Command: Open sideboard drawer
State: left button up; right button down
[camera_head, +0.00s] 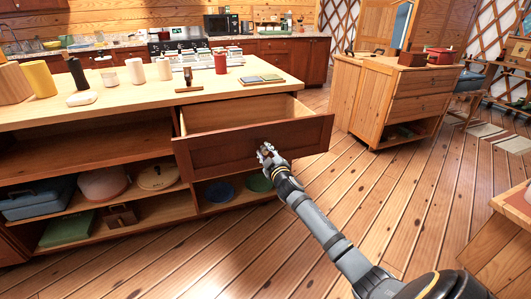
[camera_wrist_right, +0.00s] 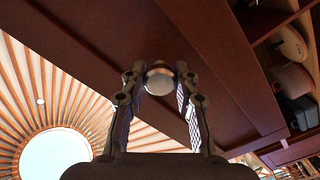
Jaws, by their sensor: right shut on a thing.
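The sideboard drawer (camera_head: 250,145) has a dark red-brown front and pale wood inside, and it stands pulled out from the sideboard (camera_head: 120,106) under the light top. Its inside looks empty where I can see it. My right gripper (camera_head: 267,152) is at the middle of the drawer front. In the right wrist view the two fingers (camera_wrist_right: 160,90) close around a round metal knob (camera_wrist_right: 159,78) on the drawer front (camera_wrist_right: 115,50). The head view mostly hides the knob behind the gripper. My left gripper is not in view.
Cups, a cutlery-style rack and small boards (camera_head: 261,79) stand on the sideboard top. Open shelves below hold a blue case (camera_head: 38,199), pots and bowls. A wooden cabinet (camera_head: 395,95) stands at the back right. The plank floor (camera_head: 400,200) before the drawer is clear.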

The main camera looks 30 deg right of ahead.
jog(key=shift+s+a, duration=0.1)
jog(key=shift+s, duration=0.1)
jog(key=c, duration=1)
grip_release()
jog(key=v, duration=1.2)
